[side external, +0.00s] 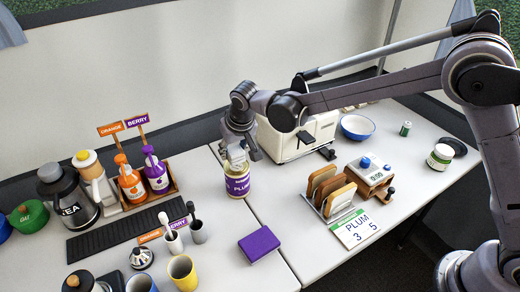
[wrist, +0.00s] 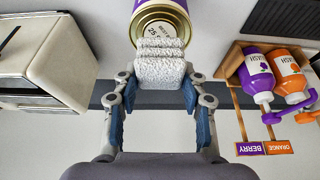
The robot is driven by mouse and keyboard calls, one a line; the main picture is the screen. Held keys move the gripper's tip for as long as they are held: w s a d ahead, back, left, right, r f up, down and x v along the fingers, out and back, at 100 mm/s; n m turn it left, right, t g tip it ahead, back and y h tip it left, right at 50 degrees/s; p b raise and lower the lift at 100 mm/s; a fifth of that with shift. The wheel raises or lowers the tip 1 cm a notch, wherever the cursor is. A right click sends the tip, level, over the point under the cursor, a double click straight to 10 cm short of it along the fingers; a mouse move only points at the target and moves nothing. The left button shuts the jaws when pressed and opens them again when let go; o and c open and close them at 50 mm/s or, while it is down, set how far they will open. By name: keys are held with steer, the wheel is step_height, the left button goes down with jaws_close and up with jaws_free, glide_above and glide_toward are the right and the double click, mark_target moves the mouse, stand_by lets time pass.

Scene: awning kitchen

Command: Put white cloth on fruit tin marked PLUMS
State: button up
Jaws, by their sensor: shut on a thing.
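My gripper (side external: 238,152) points down over a tin with a purple band and gold rims (side external: 237,184); the lettering on its band is too small to read. In the wrist view my gripper (wrist: 160,92) is shut on the white cloth (wrist: 160,72), a folded, textured bundle between the blue finger pads. The cloth overlaps the near edge of the tin's gold top (wrist: 140,22), where a round white label shows. In the side view the cloth is mostly hidden by the fingers, right at the tin's top. I cannot tell whether it touches the lid.
A cream toaster-like machine (side external: 306,136) stands behind and right of the tin. Left is a wooden caddy with orange and purple bottles (side external: 155,174). A purple block (side external: 259,244) lies in front. A rack with brown slices (side external: 328,190) stands at right. The table just around the tin is clear.

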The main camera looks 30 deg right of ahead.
steer(key=shift+f, duration=1)
steer(key=shift+f, duration=0.15)
steer(key=o, duration=0.9)
steer(key=shift+o, duration=0.2)
steer(key=v, duration=1.2)
steer(key=s+d+r, duration=0.4)
steer(key=s+d, duration=0.1)
steer(key=d, duration=0.4)
steer(key=s+d+f+t, duration=0.2)
steer(key=s+d+f, duration=0.1)
steer(key=s+d, duration=1.1)
steer(key=s, duration=0.4)
steer(key=shift+t, duration=0.3)
